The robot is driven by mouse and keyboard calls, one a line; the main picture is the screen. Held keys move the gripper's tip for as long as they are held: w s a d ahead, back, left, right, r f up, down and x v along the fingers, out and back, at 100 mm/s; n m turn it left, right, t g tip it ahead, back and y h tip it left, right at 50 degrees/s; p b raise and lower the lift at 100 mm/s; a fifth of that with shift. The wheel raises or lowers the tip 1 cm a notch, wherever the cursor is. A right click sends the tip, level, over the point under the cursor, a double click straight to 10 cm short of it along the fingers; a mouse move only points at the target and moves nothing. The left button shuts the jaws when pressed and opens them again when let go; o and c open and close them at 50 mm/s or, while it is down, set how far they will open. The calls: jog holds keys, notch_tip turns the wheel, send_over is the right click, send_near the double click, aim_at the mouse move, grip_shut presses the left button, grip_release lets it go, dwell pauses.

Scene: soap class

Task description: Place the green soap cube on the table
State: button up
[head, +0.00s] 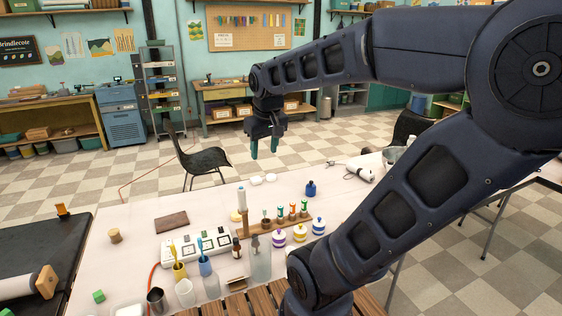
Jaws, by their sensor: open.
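A small green soap cube (99,296) rests on the left front part of the pale table (135,262). It stands near the table's left edge, close to the dark surface beside it. My gripper (264,150) is open and empty. It points down, high over the far side of the table, well apart from the green cube. My arm crosses the right half of the view and hides part of the table there.
Cups (185,292), a power strip (196,246), bottles (261,258) and a small rack (262,226) of green- and orange-topped items crowd the table's middle. A brown mat (171,222) lies behind them. A black chair (200,160) stands beyond the table.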

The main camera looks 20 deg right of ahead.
jog(key=s+d+f+m+t, duration=0.1)
jog(key=s+d+f+m, duration=0.1)
jog(key=s, duration=0.3)
jog(key=shift+s+d, duration=0.3)
jog(key=shift+d, duration=0.1)
